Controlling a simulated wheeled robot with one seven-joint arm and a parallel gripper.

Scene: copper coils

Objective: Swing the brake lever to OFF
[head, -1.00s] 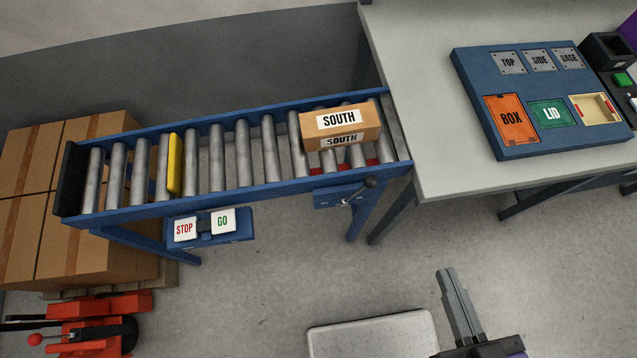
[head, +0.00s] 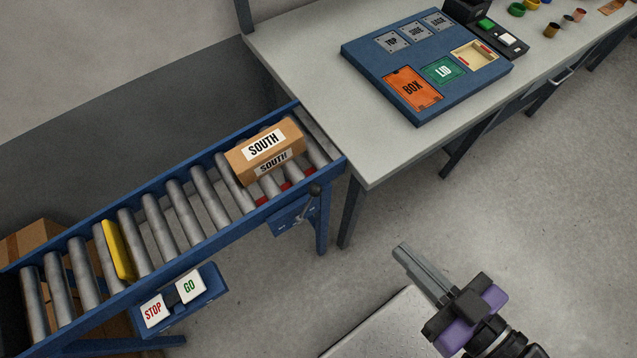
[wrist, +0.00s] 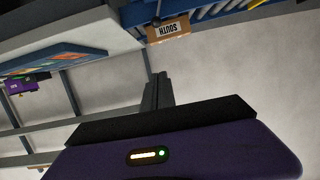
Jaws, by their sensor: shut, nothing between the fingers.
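The brake lever (head: 308,203) has a dark round knob on a thin metal arm. It is mounted on a blue plate (head: 294,219) on the front side of the roller conveyor, near its right end. The lever tilts up to the right; its lettering is too small to read. My gripper (head: 402,250) is shut and empty, low and to the right of the lever, well apart from it. In the wrist view my gripper's fingers (wrist: 157,88) are together, and the lever's knob shows small beyond them.
A cardboard box (head: 266,148) marked SOUTH lies on the rollers above the lever. A STOP and GO panel (head: 180,316) hangs on the conveyor's front. The workbench (head: 300,60) with a blue board (head: 360,65) stands to the right. Floor between gripper and conveyor is clear.

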